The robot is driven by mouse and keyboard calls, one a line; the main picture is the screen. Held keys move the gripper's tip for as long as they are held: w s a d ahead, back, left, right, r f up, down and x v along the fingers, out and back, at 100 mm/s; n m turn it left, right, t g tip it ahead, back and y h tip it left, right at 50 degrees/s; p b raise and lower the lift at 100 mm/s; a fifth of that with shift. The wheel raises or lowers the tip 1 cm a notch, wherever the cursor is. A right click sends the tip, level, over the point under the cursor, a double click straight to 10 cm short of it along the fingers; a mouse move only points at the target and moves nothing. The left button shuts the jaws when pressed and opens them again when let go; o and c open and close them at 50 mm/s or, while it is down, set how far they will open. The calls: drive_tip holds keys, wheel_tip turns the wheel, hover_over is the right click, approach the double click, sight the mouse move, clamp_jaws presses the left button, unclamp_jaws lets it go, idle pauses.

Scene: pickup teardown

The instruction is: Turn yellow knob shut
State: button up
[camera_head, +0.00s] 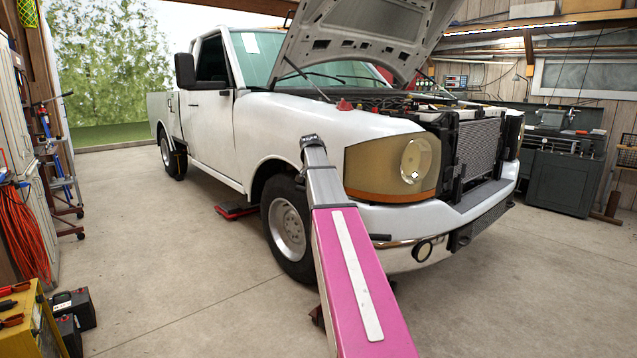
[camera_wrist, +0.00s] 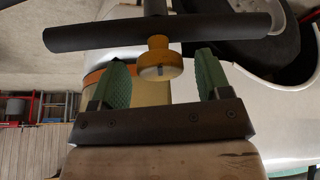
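The yellow knob (camera_wrist: 158,62) shows in the wrist view, a short round piece with a narrower neck that meets a dark horizontal bar (camera_wrist: 90,36). My gripper (camera_wrist: 163,80) is open, its two green-padded fingers standing wide apart. The knob lies in line with the gap between the fingers, closer to the middle than to either pad, with clear space on both sides. I cannot tell how deep it sits between them. The head view does not show the knob; my pink and grey arm reaches towards the truck's front fender there.
A white pickup (camera_head: 215,130) with its hood (camera_head: 365,35) raised fills the middle of the head view. Its headlight (camera_head: 415,160) and bumper (camera_head: 440,217) are close to my arm. A yellow cabinet (camera_head: 35,325) stands at lower left. The floor left of the truck is mostly clear.

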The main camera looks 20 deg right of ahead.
drive_tip(key=shift+r, duration=0.1)
drive_tip(key=v, duration=1)
drive_tip(key=shift+r, duration=0.25)
drive_tip(key=shift+s+a, duration=0.1)
drive_tip(key=shift+a, duration=0.05)
drive_tip(key=s+a+f+n, duration=0.1)
drive_tip(key=s+a+f, duration=0.2)
drive_tip(key=f, duration=0.5)
drive_tip(key=s+a+f+n, duration=0.2)
drive_tip(key=a+f, duration=0.1)
drive_tip(key=f, duration=0.5)
drive_tip(key=s+a+f+n+g+y, duration=0.1)
drive_tip(key=s+a+f, duration=0.3)
drive_tip(key=s+f, duration=0.4)
drive_tip(key=s+a+f+n+g+y, duration=0.1)
drive_tip(key=s+a+f+n, duration=0.2)
drive_tip(key=s+f, duration=0.6)
drive_tip(key=s+a+f+n+g+y, duration=0.1)
drive_tip(key=s+a+f, duration=0.6)
drive_tip(key=f, duration=0.7)
drive_tip(key=shift+s+n, duration=0.7)
drive_tip(key=shift+s, duration=0.3)
